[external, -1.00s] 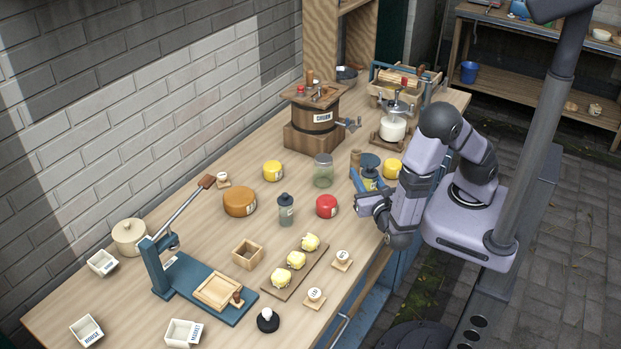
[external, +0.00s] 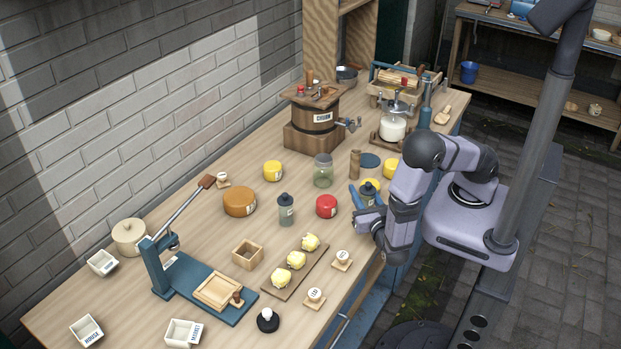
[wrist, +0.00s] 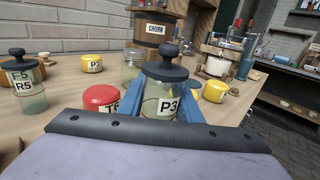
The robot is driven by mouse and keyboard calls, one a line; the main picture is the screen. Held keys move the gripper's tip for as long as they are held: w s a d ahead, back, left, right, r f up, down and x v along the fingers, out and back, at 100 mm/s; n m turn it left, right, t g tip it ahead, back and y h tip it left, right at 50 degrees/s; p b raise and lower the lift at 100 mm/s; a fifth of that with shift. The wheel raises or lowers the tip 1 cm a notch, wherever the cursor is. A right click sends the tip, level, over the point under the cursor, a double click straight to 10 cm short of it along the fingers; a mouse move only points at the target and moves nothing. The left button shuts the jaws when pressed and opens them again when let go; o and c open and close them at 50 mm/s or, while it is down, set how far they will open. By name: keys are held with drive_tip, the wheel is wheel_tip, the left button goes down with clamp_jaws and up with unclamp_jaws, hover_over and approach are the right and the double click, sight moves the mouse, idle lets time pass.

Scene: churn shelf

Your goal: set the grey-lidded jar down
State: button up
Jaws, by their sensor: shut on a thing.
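My gripper (external: 362,197) is shut on the grey-lidded jar (external: 368,190), a glass jar with a dark knobbed lid.
A yellow round (external: 371,184) is close behind the jar. Another lidded jar (external: 286,210) stands left of the red tin. An empty-looking glass jar (external: 323,171) and a brown cylinder (external: 355,163) stand behind. A board with butter pieces (external: 296,268) lies in front.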

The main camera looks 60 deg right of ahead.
drive_tip(key=shift+f+p, duration=0.4)
drive_tip(key=shift+f, duration=1.4)
drive_tip(key=shift+f, duration=0.25)
drive_tip(key=o, duration=1.1)
drive_tip(key=shift+b, duration=0.3)
drive_tip(key=b+v, duration=0.1)
drive_tip(key=v, duration=0.2)
drive_tip(key=b+v, duration=0.2)
drive_tip(key=v, duration=0.1)
drive_tip(key=shift+a+f, duration=0.15)
drive_tip(key=shift+f, duration=0.05)
drive_tip(key=shift+s+a+r, duration=0.1)
drive_tip(key=shift+s+a, duration=0.25)
drive_tip(key=shift+s, duration=0.05)
